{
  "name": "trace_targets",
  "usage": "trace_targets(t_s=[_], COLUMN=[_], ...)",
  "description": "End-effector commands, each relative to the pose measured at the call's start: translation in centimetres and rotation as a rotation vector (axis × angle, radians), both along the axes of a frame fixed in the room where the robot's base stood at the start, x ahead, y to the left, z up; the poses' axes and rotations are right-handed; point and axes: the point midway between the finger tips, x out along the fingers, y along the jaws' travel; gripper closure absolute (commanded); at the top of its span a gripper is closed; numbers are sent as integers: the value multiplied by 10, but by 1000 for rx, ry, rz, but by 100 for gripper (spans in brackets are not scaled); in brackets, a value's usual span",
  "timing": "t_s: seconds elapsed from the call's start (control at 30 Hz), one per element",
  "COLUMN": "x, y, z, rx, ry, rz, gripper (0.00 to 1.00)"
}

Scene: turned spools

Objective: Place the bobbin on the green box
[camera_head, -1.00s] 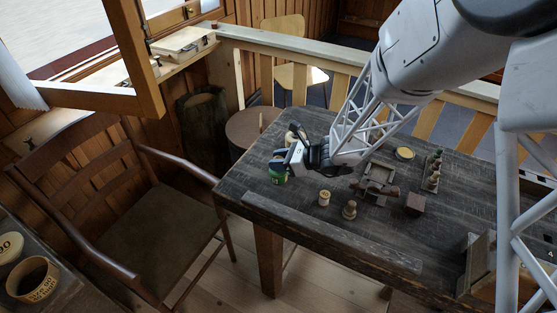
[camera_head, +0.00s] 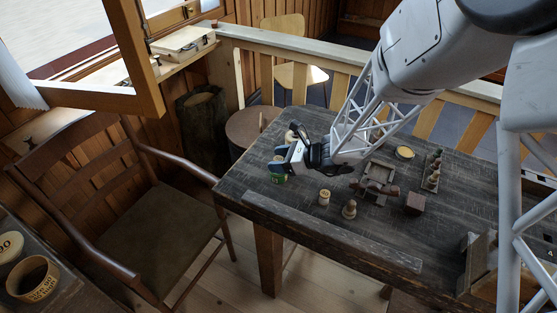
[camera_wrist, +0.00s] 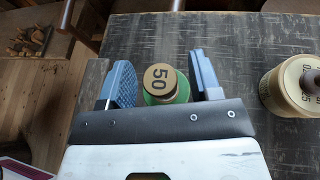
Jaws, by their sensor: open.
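A green spool (camera_wrist: 163,88) with a round wooden top marked 50 looks like the bobbin. It stands on the dark table, and its green lower part (camera_head: 279,179) shows below my gripper in the head view. My gripper (camera_wrist: 163,72) is open, with one blue finger on each side of the spool and a gap at both sides. In the head view my gripper (camera_head: 283,166) is low at the table's left end and hides most of the spool. I cannot make out a green box for certain; a small green piece (camera_head: 437,155) stands at the far right.
A cream pot (camera_wrist: 290,85) with a dark knob stands close beside my right finger in the wrist view. A pale cylinder (camera_head: 324,198), a turned wooden piece (camera_head: 349,209), a wooden device (camera_head: 377,181), a brown block (camera_head: 415,203) and a yellow-topped dish (camera_head: 404,153) stand farther right.

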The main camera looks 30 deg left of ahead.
Motion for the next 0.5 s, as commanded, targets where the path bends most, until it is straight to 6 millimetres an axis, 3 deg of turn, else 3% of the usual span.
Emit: trace_targets(t_s=[0.5], x=[11], y=[-52], z=[22], rx=[0], ry=[-1], rz=[-2], gripper=[42])
